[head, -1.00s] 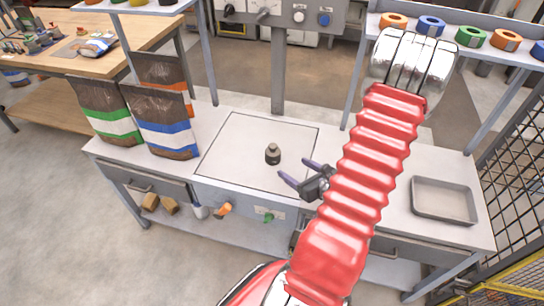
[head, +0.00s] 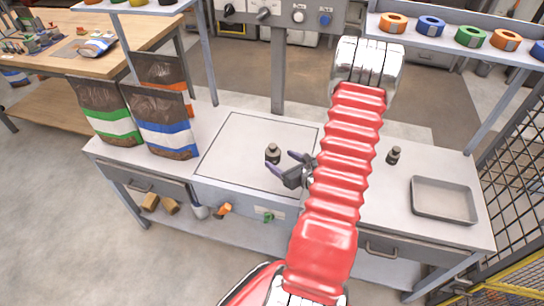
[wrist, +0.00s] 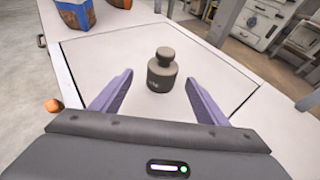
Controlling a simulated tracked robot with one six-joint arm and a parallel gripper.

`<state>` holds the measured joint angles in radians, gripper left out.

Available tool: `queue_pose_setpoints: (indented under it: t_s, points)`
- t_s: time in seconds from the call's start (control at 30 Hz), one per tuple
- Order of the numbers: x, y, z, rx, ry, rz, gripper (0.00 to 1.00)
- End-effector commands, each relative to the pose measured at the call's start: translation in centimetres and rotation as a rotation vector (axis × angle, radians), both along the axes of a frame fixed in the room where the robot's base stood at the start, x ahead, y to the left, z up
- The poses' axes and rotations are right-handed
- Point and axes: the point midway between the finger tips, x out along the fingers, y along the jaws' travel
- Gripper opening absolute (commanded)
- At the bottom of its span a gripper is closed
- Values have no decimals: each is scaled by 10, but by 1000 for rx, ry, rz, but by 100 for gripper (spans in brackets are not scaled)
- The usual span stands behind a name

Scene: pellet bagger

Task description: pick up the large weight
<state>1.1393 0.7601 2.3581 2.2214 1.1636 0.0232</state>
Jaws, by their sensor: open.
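A dark, knobbed weight (head: 272,153) stands upright inside the outlined square on the bench. In the wrist view this weight (wrist: 162,70) stands just beyond and between my open fingers, apart from both. A second dark weight (head: 394,155) stands on the bench to the right of my arm; it looks slightly smaller, though the difference is hard to judge. My gripper (head: 282,163) is open and empty, with its purple fingers close to the first weight at its right and near side. It also shows in the wrist view (wrist: 158,103).
Several pellet bags (head: 163,122) stand at the bench's left end. An empty grey tray (head: 443,200) lies at the right end. A shelf with several tape rolls (head: 431,26) hangs above the back right. A post (head: 278,70) rises behind the square (head: 232,160).

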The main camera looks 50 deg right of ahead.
Motion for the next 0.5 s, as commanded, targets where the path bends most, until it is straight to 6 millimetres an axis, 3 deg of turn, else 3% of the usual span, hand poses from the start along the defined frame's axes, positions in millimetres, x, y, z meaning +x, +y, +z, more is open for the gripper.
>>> queue_pose_setpoints:
  t_s: [0.33, 0.5]
  points:
    - [2, -1, -1, 0, 0, 1, 68]
    - [17, -6, -9, 1, 0, 3, 68]
